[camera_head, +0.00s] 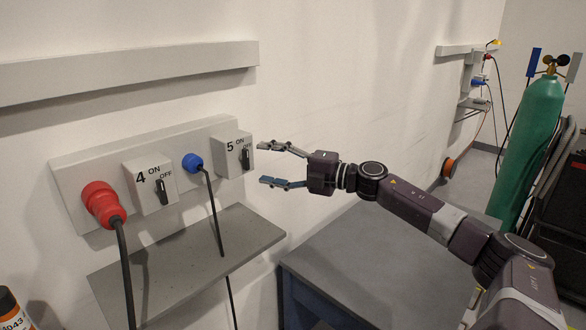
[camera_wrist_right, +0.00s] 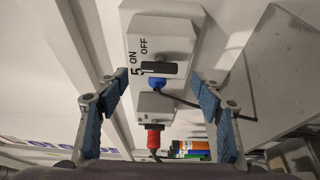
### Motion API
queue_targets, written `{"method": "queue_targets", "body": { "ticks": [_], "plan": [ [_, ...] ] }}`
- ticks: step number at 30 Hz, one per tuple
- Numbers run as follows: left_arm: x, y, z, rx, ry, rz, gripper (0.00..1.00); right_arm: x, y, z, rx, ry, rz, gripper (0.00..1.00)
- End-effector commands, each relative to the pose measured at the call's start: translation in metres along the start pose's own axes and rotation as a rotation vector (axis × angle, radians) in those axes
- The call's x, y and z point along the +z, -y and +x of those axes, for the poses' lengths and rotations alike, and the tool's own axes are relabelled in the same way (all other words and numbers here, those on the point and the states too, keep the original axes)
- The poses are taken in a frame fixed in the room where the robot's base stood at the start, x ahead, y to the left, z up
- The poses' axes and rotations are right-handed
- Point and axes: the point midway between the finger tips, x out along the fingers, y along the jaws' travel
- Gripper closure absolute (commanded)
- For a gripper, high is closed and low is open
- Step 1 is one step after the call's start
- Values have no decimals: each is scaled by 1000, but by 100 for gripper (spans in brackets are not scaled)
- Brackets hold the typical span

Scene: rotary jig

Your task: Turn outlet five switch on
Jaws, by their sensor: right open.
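The outlet five switch is a black handle (camera_head: 246,158) on a grey box (camera_head: 232,160) marked "5", "ON" and "OFF". In the head view the handle stands roughly upright below the word OFF. My right gripper (camera_head: 265,163) is open and empty, just right of the box, its fingers pointing at it. In the right wrist view the black handle (camera_wrist_right: 160,68) lies crosswise ahead, between and beyond the two blue-padded fingers (camera_wrist_right: 158,88). The fingers appear apart from the handle. My left gripper is not in view.
A blue plug (camera_head: 192,162) with a black cable sits left of box five. Outlet four's switch box (camera_head: 150,186) and a red plug (camera_head: 101,200) are further left. A grey shelf (camera_head: 190,255) juts out below. A grey table (camera_head: 380,265) is under my right arm.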

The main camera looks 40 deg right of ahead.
Motion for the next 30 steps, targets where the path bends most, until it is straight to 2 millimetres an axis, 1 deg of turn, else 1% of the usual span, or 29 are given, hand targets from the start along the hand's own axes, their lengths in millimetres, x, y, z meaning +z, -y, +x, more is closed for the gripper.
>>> {"method": "queue_targets", "body": {
  "ticks": [3,12,24,30],
  "plan": [
    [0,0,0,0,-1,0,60,-1,1,-10,-5,-2,-2,39],
    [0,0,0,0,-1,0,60,0,2,-31,-5,0,1,39],
    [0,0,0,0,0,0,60,-1,2,-58,-2,-2,1,39],
    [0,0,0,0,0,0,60,-1,0,-66,-2,-3,-1,39]
  ]
}}
